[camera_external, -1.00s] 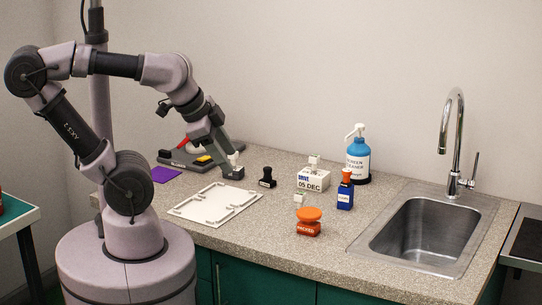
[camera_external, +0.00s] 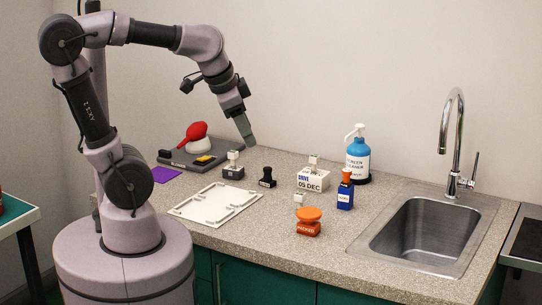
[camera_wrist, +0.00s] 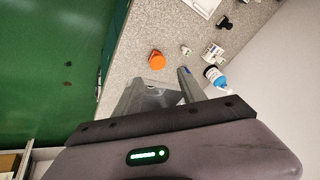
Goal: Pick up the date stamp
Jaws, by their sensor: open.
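Several stamps stand on the speckled counter, and I cannot tell for sure which one is the date stamp. A white block (camera_external: 313,182) reads "05 DEC" on its front; it also shows in the wrist view (camera_wrist: 211,52). A dark stamp with a pale knob (camera_external: 233,172) stands at the tray's back edge. A small black stamp (camera_external: 267,178) is right of it. A blue stamp with an orange top (camera_external: 345,195) and an orange round-topped stamp (camera_external: 309,222) stand further right. My gripper (camera_external: 249,140) is open and empty, in the air above the back of the counter.
A white tray (camera_external: 188,209) lies at the counter's front left. A sink (camera_external: 425,235) and tap are right.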

